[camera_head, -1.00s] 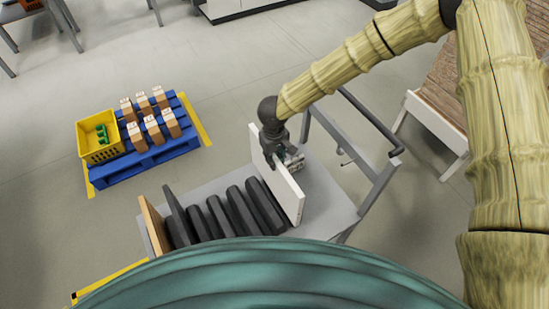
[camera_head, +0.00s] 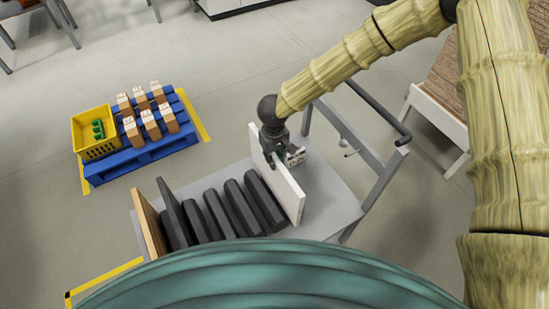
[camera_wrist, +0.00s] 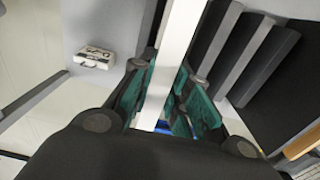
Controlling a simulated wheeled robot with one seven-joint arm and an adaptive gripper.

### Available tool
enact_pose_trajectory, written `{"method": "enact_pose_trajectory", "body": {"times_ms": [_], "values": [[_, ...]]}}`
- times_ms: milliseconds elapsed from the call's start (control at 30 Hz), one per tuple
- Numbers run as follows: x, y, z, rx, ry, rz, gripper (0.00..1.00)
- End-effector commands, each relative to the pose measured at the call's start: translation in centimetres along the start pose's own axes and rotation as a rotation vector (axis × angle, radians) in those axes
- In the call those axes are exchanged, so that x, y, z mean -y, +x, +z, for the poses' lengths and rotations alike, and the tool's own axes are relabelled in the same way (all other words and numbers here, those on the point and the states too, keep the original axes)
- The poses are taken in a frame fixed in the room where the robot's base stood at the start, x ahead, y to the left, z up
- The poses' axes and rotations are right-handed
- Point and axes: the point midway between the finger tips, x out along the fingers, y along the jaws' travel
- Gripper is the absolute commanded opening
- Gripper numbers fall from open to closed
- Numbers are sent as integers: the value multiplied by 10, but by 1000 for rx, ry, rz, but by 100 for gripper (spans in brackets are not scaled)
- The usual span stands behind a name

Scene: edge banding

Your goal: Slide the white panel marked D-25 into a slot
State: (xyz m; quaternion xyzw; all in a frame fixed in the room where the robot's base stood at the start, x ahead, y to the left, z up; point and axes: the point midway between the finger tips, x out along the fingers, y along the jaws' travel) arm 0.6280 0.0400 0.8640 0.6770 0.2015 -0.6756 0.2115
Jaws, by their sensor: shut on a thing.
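The white panel (camera_head: 285,187) stands upright on edge over the grey cart (camera_head: 322,190), just right of the black slot dividers (camera_head: 228,207). My gripper (camera_head: 279,155) is shut on its upper edge. In the wrist view the panel (camera_wrist: 181,45) runs between my green-padded fingers (camera_wrist: 172,105), with the dividers (camera_wrist: 262,60) to its right. No D-25 marking is readable. Whether the panel's lower edge touches the cart is hidden. A brown panel (camera_head: 148,222) and a dark panel (camera_head: 173,212) stand at the left end of the row.
A small white box (camera_wrist: 93,58) with dark marks lies on the cart, beside the panel. The cart's handle (camera_head: 378,110) rises at the right. A blue pallet (camera_head: 140,158) with several brown blocks and a yellow crate (camera_head: 97,150) is on the floor at the left.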

Motion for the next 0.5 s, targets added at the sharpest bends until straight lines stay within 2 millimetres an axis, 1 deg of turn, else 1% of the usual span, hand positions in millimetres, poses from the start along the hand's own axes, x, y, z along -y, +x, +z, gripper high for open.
{"method": "enact_pose_trajectory", "body": {"times_ms": [33, 300, 500], "values": [[0, 5, -1, -2, 0, 0, 0], [0, 20, -1, -1, 0, 0, 0], [0, 28, -1, -1, -1, 0, 0]]}}
